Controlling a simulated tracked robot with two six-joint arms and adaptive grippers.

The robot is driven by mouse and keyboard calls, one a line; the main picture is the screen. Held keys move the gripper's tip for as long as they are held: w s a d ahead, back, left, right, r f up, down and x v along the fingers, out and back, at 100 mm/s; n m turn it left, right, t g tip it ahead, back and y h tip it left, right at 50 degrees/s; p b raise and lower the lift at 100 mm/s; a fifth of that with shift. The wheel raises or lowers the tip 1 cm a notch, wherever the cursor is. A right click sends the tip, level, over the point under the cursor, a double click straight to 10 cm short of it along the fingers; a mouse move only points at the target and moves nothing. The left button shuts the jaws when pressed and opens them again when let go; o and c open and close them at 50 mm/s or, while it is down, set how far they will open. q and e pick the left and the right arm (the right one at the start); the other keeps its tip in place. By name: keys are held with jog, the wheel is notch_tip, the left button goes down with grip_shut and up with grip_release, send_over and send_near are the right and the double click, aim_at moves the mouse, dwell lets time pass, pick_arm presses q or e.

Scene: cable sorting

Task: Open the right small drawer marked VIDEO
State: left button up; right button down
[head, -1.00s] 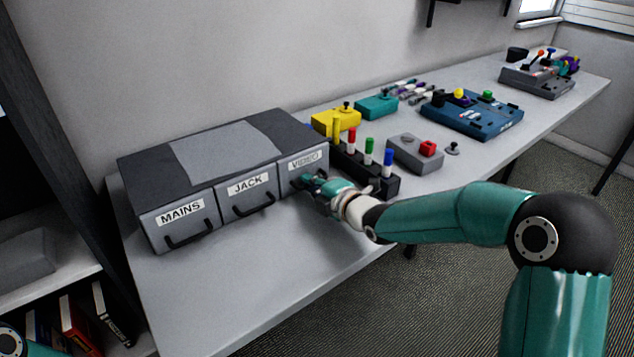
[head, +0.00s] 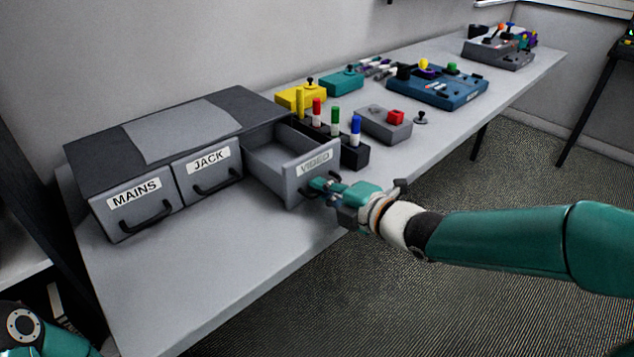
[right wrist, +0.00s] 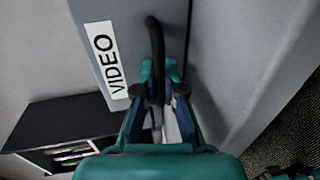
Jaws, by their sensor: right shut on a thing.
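The drawer marked VIDEO (head: 291,181) is the rightmost of the grey drawer unit (head: 92,157) on the table. It is pulled well out, and its inside looks empty. My right gripper (head: 322,184) is at its front, shut on the black handle. In the right wrist view the handle (right wrist: 154,45) runs between the fingers of the right gripper (right wrist: 158,85), beside the VIDEO label (right wrist: 105,62). The drawers marked MAINS (head: 134,206) and JACK (head: 209,173) are closed. My left gripper is not in view; only a bit of the left arm shows at the lower left.
A black rack (head: 353,157) with coloured markers stands just right of the open drawer. A grey box with a red button (head: 382,125), yellow (head: 303,98) and teal boxes (head: 342,84) and a blue console (head: 440,90) stand farther back. The table front is clear.

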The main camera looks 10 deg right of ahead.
jog(key=shift+s+d+f, duration=0.1)
jog(key=shift+s+d, duration=0.05)
jog(key=shift+s, duration=0.15)
jog(key=c, duration=1.5)
grip_release()
jog(key=v, duration=1.2)
